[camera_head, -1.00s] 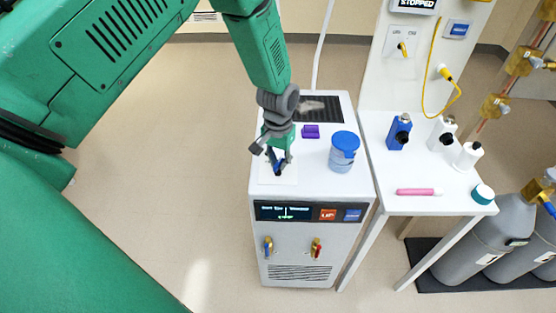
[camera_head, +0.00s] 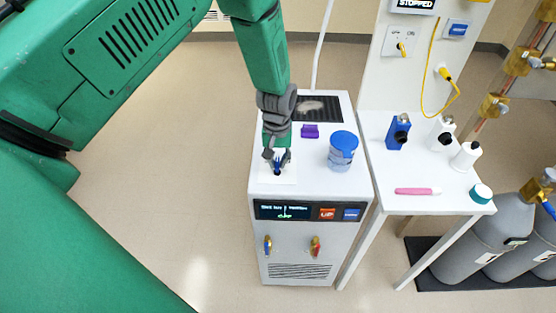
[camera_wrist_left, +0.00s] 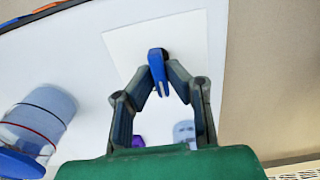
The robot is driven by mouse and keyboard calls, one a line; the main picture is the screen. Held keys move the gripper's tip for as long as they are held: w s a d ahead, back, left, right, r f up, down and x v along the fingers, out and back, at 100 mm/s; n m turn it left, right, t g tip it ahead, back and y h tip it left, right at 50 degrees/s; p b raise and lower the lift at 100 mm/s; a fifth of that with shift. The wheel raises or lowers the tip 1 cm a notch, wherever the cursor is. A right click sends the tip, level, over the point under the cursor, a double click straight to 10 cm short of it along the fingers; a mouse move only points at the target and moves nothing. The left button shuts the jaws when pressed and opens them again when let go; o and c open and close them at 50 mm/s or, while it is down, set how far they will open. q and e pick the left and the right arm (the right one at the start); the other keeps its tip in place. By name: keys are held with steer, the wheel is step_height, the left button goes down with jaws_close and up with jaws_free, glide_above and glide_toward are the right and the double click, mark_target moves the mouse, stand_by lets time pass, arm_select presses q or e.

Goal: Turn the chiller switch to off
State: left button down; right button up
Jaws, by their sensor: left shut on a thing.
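The chiller (camera_head: 325,190) is a white box with a dark front display (camera_head: 283,211). On its top, near the front left corner, lies a white switch plate (camera_wrist_left: 122,45) with a blue switch handle (camera_wrist_left: 158,68). My left gripper (camera_head: 278,167) reaches down to the plate from above. In the left wrist view my left gripper (camera_wrist_left: 161,82) has its fingertips closed on both sides of the blue handle. In the head view the fingers partly hide the handle, and its exact pointing is hard to tell. My right gripper is not in view.
A blue-lidded jar (camera_head: 343,152) and a purple block (camera_head: 310,131) stand on the chiller, right of my gripper. Open floor lies to the left.

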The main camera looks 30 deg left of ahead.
mark_target(278, 161)
arm_select(q)
steer(key=c, duration=1.6)
jaws_free()
steer(key=shift+r, duration=0.45)
step_height(278, 161, up, 11)
steer(key=shift+w, duration=0.1)
